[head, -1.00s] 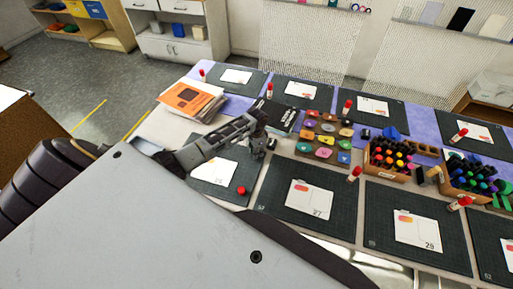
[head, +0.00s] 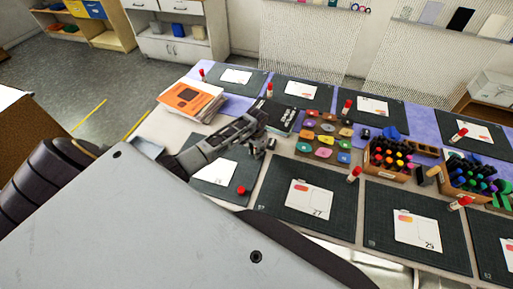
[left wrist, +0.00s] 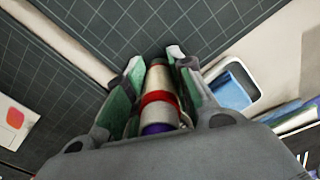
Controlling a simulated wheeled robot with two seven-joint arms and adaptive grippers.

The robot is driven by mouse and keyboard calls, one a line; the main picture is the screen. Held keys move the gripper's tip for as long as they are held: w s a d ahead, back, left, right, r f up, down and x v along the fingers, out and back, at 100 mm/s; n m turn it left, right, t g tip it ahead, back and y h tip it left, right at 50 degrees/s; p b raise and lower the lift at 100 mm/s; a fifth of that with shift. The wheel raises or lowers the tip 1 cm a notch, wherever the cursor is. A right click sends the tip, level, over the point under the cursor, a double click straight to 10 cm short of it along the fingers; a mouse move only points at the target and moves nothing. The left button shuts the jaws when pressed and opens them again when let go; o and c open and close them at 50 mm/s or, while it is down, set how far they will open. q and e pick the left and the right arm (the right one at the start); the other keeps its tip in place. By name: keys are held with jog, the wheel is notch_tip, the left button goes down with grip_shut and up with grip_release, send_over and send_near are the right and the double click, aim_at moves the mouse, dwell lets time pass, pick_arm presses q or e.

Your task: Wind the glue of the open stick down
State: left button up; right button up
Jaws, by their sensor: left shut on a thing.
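My left gripper (head: 262,146) is over the back right corner of the near-left cutting mat. In the left wrist view its fingers (left wrist: 158,75) are shut on a glue stick (left wrist: 158,80). The stick has a pale body, a red band and a purple end towards the camera. How far the glue stands out cannot be told. In the head view the held stick is too small to make out. A red cap (head: 241,190) stands on the near-left mat, apart from the gripper. My right gripper is not in view.
Capped glue sticks stand by other mats, such as one (head: 353,174) right of the gripper.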

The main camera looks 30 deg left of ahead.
pick_arm(q)
jog(key=shift+s+f+n, duration=0.1)
jog(key=shift+n, duration=0.3)
jog(key=shift+n, duration=1.6)
jog(key=shift+n, duration=0.3)
jog(key=shift+n, duration=1.5)
jog(key=shift+n, duration=1.9)
